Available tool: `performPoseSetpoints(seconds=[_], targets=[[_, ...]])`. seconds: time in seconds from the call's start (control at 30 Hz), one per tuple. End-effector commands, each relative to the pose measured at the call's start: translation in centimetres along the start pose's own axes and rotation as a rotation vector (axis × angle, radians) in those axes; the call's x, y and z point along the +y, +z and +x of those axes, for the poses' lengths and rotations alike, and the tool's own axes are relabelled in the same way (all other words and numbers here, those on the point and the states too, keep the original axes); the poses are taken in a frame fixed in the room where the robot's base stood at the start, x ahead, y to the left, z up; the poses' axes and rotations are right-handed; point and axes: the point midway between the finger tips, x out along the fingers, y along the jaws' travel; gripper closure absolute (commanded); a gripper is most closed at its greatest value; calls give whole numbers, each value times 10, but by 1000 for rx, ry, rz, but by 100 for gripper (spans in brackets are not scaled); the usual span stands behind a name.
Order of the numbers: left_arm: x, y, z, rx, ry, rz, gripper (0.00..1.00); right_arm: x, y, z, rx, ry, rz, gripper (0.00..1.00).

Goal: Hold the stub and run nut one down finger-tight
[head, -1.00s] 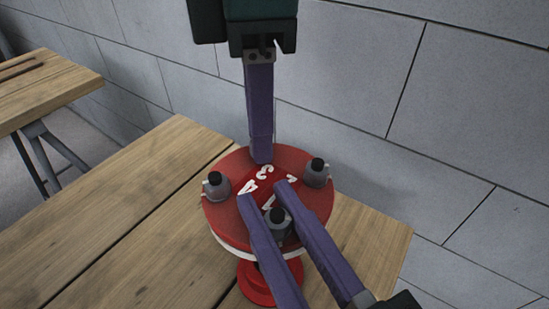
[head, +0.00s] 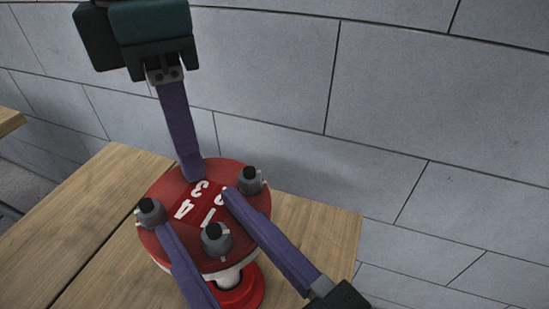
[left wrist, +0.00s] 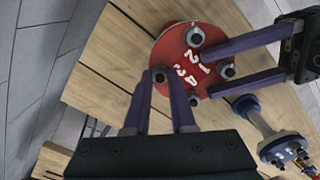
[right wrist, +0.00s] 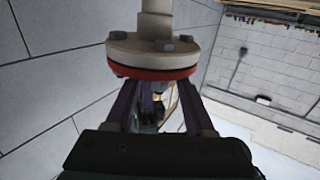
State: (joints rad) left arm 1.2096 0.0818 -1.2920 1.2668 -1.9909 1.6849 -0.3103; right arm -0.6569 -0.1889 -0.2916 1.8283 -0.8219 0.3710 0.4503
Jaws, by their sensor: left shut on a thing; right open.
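The red round flange (head: 226,171) of the stub bears white numbers 1 to 4 and grey nuts on dark studs around its rim. Nut one (head: 216,238) is at the near side, threaded on its stud. My right gripper (head: 197,210) is open, its purple fingers on either side of nut one with gaps. My left gripper (head: 192,174) reaches down to the far rim; its fingertips hide that nut in the head view. The left wrist view shows them shut on nut three (left wrist: 160,75). The right wrist view shows the flange's pale underside (right wrist: 150,54) and pipe.
The flange stands over the wooden bench (head: 100,215), near the grey block wall (head: 270,80). A blue-flanged pipe piece (left wrist: 262,125) lies to the right in the left wrist view. The bench left of the flange is clear.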

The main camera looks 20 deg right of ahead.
Motion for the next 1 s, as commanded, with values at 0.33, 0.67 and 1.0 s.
performPoseSetpoints(seconds=[0.33, 0.67, 1.0], targets=[[0, 0, 0, 0, 1, 0, 100, 0, 1, -51, -6, 0, 2, 46], [0, 0, 0, -1, 0, 0, 100, 0, 0, -112, -3, 0, 1, 46], [0, 0, 0, -1, 0, 0, 100, 0, 0, -121, 0, 0, -1, 46]])
